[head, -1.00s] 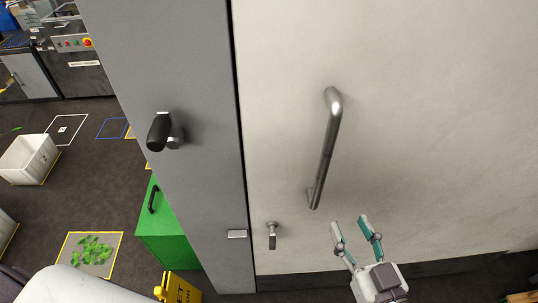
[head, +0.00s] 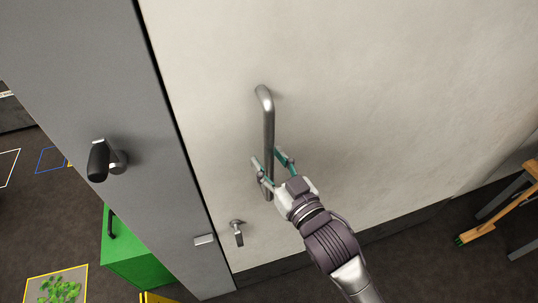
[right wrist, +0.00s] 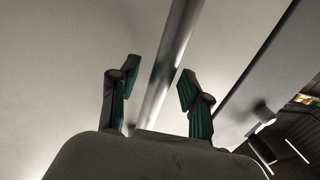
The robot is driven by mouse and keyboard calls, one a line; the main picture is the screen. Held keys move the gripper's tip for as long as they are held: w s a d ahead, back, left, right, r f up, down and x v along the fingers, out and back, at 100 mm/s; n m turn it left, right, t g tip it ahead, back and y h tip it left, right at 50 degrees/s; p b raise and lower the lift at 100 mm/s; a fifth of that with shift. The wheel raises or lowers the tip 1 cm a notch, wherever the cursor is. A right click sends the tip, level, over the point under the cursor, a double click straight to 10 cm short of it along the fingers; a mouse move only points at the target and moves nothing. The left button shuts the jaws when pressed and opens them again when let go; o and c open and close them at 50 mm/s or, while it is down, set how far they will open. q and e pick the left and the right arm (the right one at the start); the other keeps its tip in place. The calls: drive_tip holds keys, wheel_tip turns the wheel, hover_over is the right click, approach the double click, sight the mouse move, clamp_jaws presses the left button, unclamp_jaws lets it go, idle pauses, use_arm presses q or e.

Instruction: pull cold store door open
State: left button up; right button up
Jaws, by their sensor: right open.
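The cold store door (head: 380,100) is a large pale panel, and it looks shut against the grey frame (head: 95,65). Its long steel bar handle (head: 268,125) stands upright near the door's left edge. My right gripper (head: 271,158) is open at the lower part of the handle, with one finger on each side of the bar. In the right wrist view the bar (right wrist: 168,70) runs between the two open fingers (right wrist: 157,85), apart from both as far as I can tell. My left gripper is not in view.
A small lever (head: 238,232) sits on the door below the handle. A black-gripped latch (head: 103,160) sticks out from the grey frame. A green box (head: 130,250) stands left of the frame.

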drive_tip(key=shift+w+a, duration=0.2)
drive_tip(key=shift+w, duration=0.05)
clamp_jaws()
idle(0.3)
